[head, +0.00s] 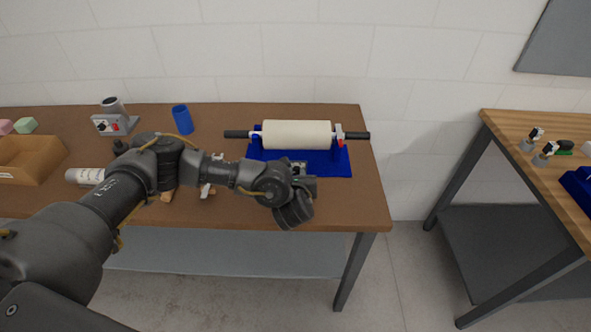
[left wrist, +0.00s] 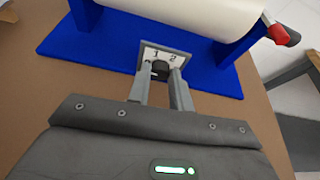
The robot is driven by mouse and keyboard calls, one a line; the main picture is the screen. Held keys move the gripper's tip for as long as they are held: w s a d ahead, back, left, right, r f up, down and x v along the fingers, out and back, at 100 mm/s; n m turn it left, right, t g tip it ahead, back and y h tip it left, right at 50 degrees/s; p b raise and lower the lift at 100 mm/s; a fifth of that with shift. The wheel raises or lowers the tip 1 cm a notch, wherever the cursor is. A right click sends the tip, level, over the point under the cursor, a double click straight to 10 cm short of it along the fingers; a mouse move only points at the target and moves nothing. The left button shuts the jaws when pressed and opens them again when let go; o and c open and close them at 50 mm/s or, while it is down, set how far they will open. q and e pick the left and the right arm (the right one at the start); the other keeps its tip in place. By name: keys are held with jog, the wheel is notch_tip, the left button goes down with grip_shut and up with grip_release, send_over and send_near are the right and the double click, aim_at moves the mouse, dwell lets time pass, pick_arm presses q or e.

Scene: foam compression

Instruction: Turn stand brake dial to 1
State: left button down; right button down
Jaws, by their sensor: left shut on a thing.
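The blue stand (head: 334,163) sits near the right end of the brown table and carries a cream foam roll (head: 297,134) on a rod with black ends. In the left wrist view the stand's blue base (left wrist: 85,42) shows with a white plate (left wrist: 170,56) marked 1 and 2. The black brake dial (left wrist: 160,70) is below the numbers. My left gripper (left wrist: 160,82) is shut on the dial, one finger on each side. In the head view my left gripper (head: 300,178) is at the stand's front edge and mostly hides the dial. Which number the dial points to is unclear.
A red-tipped lever (head: 340,140) is at the roll's right end. A second table (head: 545,165) is across a gap at right.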

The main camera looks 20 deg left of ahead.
pick_arm(q)
jog(key=m+y+p, duration=0.2)
jog(key=m+p, duration=0.1)
jog(key=shift+d+r+p, duration=0.1)
jog(key=shift+d+p, duration=0.15)
jog(key=shift+p, duration=0.05)
jog(key=shift+d+m+y+p, duration=0.1)
jog(key=shift+m+y+p, duration=0.75)
jog(key=shift+m, duration=0.35)
jog(key=shift+w+f+m+y, duration=0.1)
jog(key=shift+f+m+y, duration=0.2)
jog(key=shift+m, duration=0.2)
jog(key=shift+g, duration=0.3)
jog(key=c, duration=1.3)
grip_release()
jog(key=shift+o, duration=0.2)
jog(key=shift+d, duration=0.1)
